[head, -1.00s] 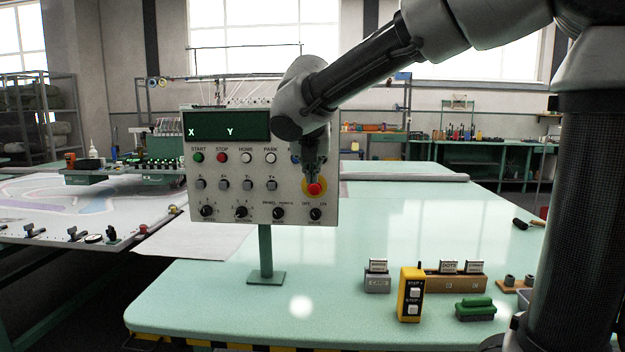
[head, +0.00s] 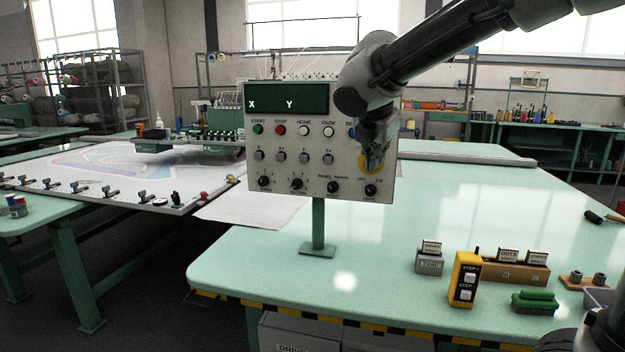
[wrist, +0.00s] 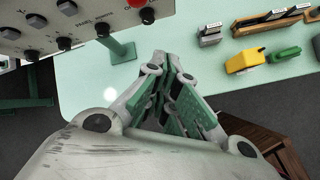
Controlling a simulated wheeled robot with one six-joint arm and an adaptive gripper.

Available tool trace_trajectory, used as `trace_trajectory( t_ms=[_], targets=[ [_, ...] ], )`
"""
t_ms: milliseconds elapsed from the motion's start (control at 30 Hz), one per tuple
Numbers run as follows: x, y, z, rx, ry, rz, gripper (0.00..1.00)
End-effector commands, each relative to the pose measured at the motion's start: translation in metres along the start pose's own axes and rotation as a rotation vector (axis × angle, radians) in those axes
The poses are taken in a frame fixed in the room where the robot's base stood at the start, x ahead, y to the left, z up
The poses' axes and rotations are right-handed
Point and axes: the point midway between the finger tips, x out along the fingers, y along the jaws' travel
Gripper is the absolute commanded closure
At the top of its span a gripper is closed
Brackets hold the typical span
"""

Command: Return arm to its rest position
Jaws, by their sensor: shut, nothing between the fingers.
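My gripper (head: 374,158) is shut and empty. In the head view it hangs in front of the right side of the grey control panel (head: 275,178), covering part of the yellow ring and the red emergency button. In the wrist view my gripper (wrist: 178,125) points over the pale green table, apart from the panel (wrist: 75,25). The red button (wrist: 137,3) shows at the top edge of that view. The panel stands on a green post, with a dark display reading X and Y above rows of buttons and knobs.
The table middle is clear.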

Motion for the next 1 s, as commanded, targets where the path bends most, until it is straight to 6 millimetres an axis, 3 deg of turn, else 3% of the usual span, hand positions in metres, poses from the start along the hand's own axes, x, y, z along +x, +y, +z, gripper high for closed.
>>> trace_trajectory(
  t_ms=[67,167,333,400,500,600,700,1000],
  targets=[
    [0.007,-0.033,-0.018,0.299,0.055,-0.068,1.00],
    [0.006,-0.089,-0.029,0.761,0.099,-0.173,1.00],
    [-0.009,-0.205,-0.047,1.605,0.117,-0.382,1.00],
    [-0.018,-0.245,-0.057,1.882,0.118,-0.446,1.00],
    [-0.029,-0.284,-0.067,2.105,0.135,-0.472,1.00],
    [-0.039,-0.308,-0.064,2.215,0.142,-0.431,1.00],
    [-0.047,-0.319,-0.054,2.278,0.131,-0.378,1.00],
    [-0.048,-0.323,-0.050,2.299,0.118,-0.367,1.00]
  ],
)
